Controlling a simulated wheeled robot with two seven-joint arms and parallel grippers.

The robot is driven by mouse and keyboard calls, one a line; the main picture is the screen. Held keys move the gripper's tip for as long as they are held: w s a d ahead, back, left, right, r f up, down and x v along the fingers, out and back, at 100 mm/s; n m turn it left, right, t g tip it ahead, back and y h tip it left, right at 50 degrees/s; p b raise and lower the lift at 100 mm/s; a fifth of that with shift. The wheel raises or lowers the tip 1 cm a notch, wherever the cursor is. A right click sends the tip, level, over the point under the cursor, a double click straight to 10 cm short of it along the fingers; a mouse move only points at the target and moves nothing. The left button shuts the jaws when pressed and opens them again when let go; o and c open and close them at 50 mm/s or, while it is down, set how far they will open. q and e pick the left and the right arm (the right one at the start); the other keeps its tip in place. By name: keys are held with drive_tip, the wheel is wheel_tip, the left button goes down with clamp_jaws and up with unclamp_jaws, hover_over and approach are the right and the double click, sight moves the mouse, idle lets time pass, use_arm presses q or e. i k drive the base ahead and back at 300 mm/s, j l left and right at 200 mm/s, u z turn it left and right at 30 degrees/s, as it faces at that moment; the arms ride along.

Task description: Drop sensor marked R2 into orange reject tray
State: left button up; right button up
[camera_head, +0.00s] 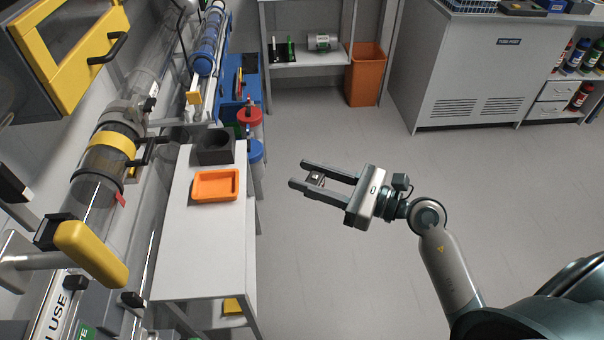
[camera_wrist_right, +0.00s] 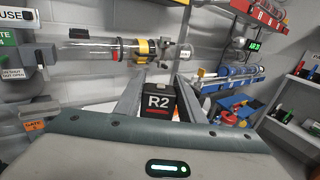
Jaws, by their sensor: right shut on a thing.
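My right gripper (camera_head: 305,174) is shut on a small dark sensor (camera_head: 317,179) and holds it in the air over open floor, to the right of the white bench. In the right wrist view the sensor (camera_wrist_right: 159,103) is a black block between the two fingers, with a white R2 and a red stripe facing the camera. The orange reject tray (camera_head: 216,199) lies on the white bench top, to the left of the gripper and apart from it. The tray looks empty in the head view. My left gripper is not in view.
A dark open box (camera_head: 214,161) stands on the bench (camera_head: 200,255) just behind the tray. Red-lidded and blue-lidded containers (camera_head: 250,115) stand by the bench's far right side. Tubes and a yellow-handled frame (camera_head: 90,253) line the left. An orange bin (camera_head: 364,78) stands at the back.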

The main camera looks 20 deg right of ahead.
sight(224, 187)
drive_tip(key=l+u, duration=0.35)
drive_tip(key=k+l+u, duration=0.1)
drive_tip(key=l+u, duration=0.3)
drive_tip(key=k+l+u, duration=0.1)
drive_tip(key=l+u, duration=0.25)
drive_tip(key=j, duration=0.1)
